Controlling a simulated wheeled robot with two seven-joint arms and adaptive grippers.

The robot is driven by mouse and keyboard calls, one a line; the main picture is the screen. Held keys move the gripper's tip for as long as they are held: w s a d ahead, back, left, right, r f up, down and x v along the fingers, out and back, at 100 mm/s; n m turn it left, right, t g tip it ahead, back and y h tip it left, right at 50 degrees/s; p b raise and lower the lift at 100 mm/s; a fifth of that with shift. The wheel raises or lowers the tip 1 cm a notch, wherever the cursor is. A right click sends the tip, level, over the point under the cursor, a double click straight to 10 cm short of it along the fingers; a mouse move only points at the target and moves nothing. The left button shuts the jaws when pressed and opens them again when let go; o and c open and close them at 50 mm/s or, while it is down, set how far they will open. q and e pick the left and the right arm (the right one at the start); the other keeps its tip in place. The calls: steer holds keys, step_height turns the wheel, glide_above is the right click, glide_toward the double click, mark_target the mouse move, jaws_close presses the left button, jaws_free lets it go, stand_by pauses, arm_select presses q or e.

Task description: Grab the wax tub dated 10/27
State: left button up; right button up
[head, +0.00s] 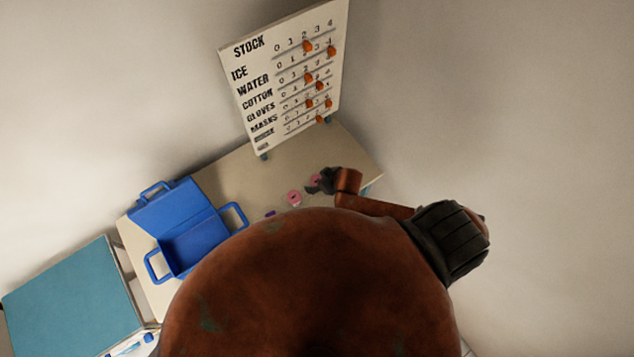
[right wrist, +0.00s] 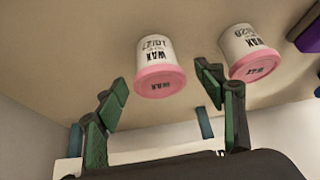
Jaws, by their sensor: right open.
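Two white wax tubs with pink lids stand on the table. In the right wrist view the left tub (right wrist: 157,66) has a label that seems to read 10/27, and the right tub (right wrist: 248,52) seems to read 10/28. In the head view the 10/27 tub (head: 315,180) is partly hidden by my right gripper (head: 324,182); the other tub (head: 294,198) is to its left. In the right wrist view my right gripper (right wrist: 160,78) is open, with the 10/27 tub ahead between its fingertips. The right finger is close to the other tub. My left gripper is not in view.
A purple object (head: 270,213) lies left of the tubs, partly hidden by my body. An open blue case (head: 187,232) stands on the table's left. A stock board (head: 285,75) with orange markers stands at the back. Bare tabletop (head: 245,170) lies between case and board.

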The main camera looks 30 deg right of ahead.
steer(key=shift+c, duration=0.4)
steer(key=c, duration=1.2)
